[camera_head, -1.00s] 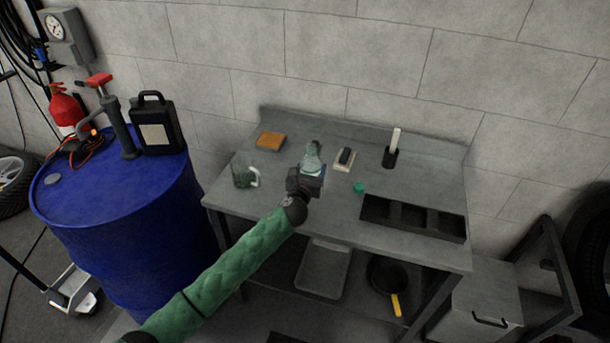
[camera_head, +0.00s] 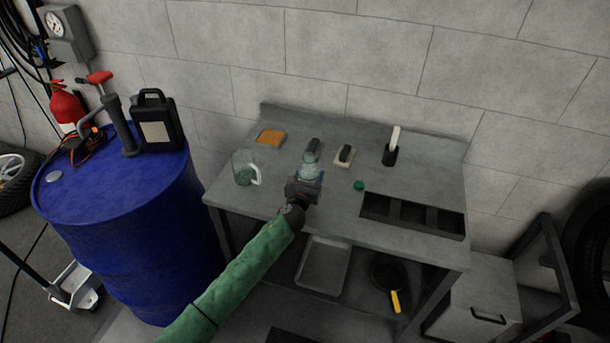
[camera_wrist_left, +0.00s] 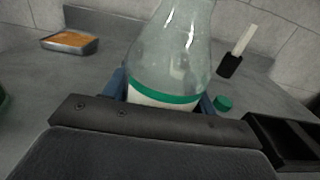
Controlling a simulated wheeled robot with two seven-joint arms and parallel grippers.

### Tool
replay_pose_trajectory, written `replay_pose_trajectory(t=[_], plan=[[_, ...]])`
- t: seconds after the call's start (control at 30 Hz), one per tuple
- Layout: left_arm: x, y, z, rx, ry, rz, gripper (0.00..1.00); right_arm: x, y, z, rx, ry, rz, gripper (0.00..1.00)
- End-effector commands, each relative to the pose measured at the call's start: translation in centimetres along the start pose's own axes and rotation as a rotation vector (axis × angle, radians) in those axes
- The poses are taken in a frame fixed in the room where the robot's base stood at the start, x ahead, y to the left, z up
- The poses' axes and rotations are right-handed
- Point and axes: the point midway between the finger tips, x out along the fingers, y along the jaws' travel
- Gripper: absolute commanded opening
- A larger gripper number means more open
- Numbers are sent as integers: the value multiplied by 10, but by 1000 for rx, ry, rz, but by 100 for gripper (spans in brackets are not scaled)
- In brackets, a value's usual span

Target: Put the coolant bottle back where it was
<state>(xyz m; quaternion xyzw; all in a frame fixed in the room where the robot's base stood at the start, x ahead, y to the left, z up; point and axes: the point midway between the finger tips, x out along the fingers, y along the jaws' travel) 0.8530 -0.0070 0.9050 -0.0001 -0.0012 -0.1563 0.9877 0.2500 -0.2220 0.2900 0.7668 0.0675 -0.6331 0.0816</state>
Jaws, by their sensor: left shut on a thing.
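The coolant bottle is a clear bottle (camera_head: 311,167) with a green band and a pale label low on its body. It is upright over the middle of the grey workbench (camera_head: 285,195). My left gripper (camera_head: 304,186) is shut on it from the front. In the left wrist view the bottle (camera_wrist_left: 170,60) stands between the blue-edged fingers (camera_wrist_left: 165,100). Its base is hidden behind the gripper, so I cannot tell whether it touches the bench. A green cap (camera_head: 359,185) lies on the bench to its right. My right gripper is not in view.
A dark divided tray (camera_head: 412,216) lies at right. A blue drum (camera_head: 120,240) stands left.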

Motion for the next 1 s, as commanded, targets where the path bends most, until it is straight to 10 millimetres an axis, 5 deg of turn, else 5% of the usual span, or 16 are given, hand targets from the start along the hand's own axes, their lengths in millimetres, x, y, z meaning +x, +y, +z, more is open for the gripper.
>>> replay_pose_trajectory(t=[0.17, 0.2, 0.3, 0.8, 1.0], plan=[[0, 0, -3, 0, 0, 0, 31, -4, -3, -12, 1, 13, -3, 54], [0, 0, -2, 0, 0, 0, 63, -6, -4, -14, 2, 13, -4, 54], [0, 0, -2, 0, 0, 0, 79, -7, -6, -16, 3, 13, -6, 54], [-1, 0, 3, -1, 0, 0, 79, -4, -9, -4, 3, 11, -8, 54], [-25, 0, 0, 0, 0, -1, 79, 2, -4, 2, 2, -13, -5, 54]])
